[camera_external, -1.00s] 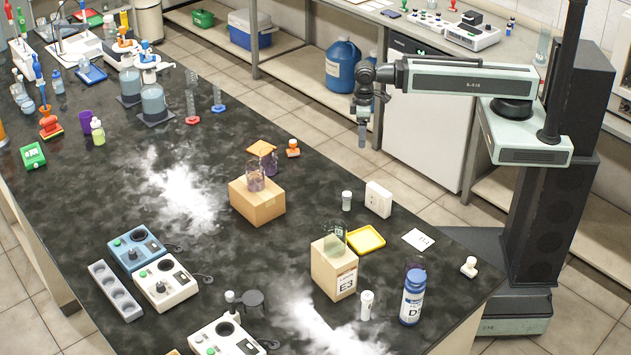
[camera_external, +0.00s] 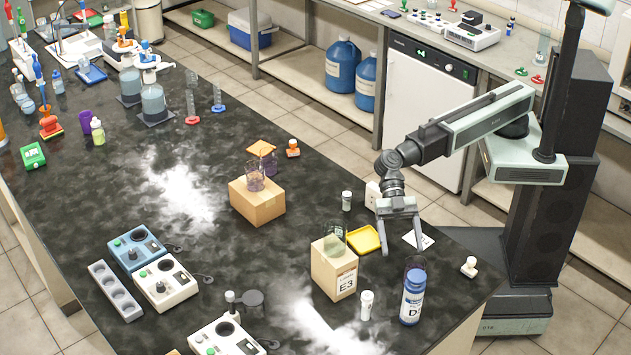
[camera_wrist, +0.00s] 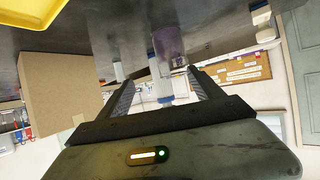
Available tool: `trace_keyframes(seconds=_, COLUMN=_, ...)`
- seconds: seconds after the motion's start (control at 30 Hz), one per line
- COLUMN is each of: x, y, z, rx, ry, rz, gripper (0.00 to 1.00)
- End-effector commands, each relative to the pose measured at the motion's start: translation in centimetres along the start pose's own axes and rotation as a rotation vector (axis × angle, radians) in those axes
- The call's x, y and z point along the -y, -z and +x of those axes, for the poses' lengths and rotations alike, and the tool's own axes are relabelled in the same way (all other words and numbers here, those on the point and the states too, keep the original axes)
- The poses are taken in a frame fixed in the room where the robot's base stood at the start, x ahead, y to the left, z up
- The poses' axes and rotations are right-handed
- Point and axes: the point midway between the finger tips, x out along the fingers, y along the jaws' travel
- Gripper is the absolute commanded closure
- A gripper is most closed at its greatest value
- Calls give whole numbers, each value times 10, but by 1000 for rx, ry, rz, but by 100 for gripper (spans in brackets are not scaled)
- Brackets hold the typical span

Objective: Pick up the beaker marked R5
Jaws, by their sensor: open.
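One purplish beaker (camera_external: 254,178) stands on a plain cardboard box, and a greenish one (camera_external: 334,239) stands on the box marked E3. A third, purple-tinted beaker (camera_external: 416,263) is mostly hidden behind the blue bottle. In the wrist view this purple beaker (camera_wrist: 168,45) shows between and beyond my fingers, apart from them. My gripper (camera_external: 402,251) is open and empty, pointing down above the bench's right part, behind the blue bottle. It also shows in the wrist view (camera_wrist: 160,82).
The blue-capped bottle (camera_external: 412,298) stands close in front of the third beaker. The E3 box (camera_external: 334,275), a yellow tray (camera_external: 364,240), a white-lidded vial (camera_external: 366,304) and a white stopper-like piece (camera_external: 469,267) are nearby. The bench edge lies to the right.

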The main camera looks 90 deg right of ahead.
Motion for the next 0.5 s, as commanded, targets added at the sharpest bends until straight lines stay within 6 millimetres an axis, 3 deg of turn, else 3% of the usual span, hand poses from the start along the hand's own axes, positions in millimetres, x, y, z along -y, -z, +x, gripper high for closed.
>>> trace_keyframes(seconds=0.03, x=6, y=-12, z=14, rx=-19, ry=30, rz=-19, gripper=24)
trace_keyframes(seconds=0.1, x=14, y=-12, z=21, rx=-42, ry=63, rz=-41, gripper=24)
trace_keyframes(seconds=0.37, x=22, y=-6, z=27, rx=-62, ry=93, rz=-61, gripper=24)
trace_keyframes(seconds=0.5, x=23, y=-7, z=44, rx=-61, ry=93, rz=-60, gripper=24)
